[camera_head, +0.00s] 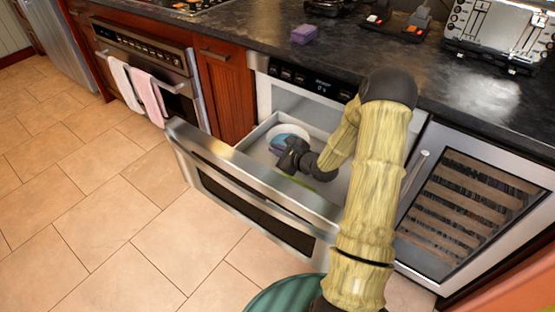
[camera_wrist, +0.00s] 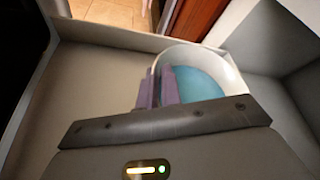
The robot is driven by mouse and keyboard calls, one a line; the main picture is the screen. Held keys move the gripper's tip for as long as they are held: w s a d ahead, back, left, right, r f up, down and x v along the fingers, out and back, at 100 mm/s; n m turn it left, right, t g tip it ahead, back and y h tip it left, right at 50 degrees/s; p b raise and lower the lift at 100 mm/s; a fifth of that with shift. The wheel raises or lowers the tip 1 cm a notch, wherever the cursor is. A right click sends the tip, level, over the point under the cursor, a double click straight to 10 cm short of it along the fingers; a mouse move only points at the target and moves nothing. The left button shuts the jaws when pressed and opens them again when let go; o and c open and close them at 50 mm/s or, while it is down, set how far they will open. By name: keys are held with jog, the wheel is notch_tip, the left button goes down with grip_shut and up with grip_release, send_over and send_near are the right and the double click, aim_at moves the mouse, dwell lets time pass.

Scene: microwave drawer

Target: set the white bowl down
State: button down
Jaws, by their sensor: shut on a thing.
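The white bowl (camera_head: 291,129) is inside the open microwave drawer (camera_head: 247,143), near its back left corner in the head view. Its inside looks blue, and it also shows in the wrist view (camera_wrist: 232,66) close to the drawer walls. My gripper (camera_head: 279,146) reaches down into the drawer and is shut on the bowl's near-left rim. In the wrist view the purple fingers (camera_wrist: 160,86) stand on either side of that rim. The bowl's underside is hidden, so I cannot tell whether it touches the drawer floor.
The drawer's metal front (camera_head: 255,187) stands pulled out over the tiled floor. A small green thing (camera_head: 305,183) shows partly inside the drawer behind my arm. A wine cooler (camera_head: 466,208) is at right.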

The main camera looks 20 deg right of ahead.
notch_tip(320, 180, down, 4)
jog(key=shift+r+b, duration=0.1)
jog(key=shift+b, duration=0.65)
jog(key=shift+r, duration=0.1)
jog(key=c, duration=1.6)
grip_release()
jog(key=shift+o, duration=0.2)
jog(key=p+v, duration=0.3)
jog(key=v, duration=0.9)
